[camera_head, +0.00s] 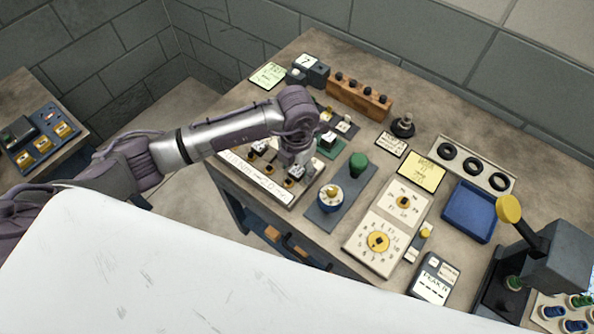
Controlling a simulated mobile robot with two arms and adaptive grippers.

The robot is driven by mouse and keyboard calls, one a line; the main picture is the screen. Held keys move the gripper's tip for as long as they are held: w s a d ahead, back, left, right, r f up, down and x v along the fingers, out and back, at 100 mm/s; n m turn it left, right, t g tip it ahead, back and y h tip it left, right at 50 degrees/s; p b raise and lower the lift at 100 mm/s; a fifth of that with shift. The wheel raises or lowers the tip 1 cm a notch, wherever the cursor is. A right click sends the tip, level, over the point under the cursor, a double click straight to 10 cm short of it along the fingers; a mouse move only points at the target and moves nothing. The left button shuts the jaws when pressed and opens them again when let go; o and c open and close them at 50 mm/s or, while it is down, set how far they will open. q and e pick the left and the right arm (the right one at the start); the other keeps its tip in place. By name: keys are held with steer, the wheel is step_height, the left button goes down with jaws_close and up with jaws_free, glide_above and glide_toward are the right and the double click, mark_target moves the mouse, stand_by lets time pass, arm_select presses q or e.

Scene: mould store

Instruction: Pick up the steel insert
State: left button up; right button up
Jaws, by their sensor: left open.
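My left arm comes in from the left, and its gripper (292,180) points down over a pale board (262,182) near the table's left front edge. The gripper is open. The board carries a row of small dark-and-white pieces with yellow marks and a printed strip along its front. The gripper covers part of this row, and I cannot tell whether its fingers touch a piece. I cannot pick out the steel insert with certainty; the pieces are small and partly hidden by the arm. My right gripper is not in view.
A wooden block with black knobs (358,98) stands behind. A blue tray (470,211) and a lever press (545,258) are at right. A white surface fills the foreground.

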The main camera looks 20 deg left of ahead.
arm_select(q)
jaws_close()
steer(key=shift+r, duration=0.1)
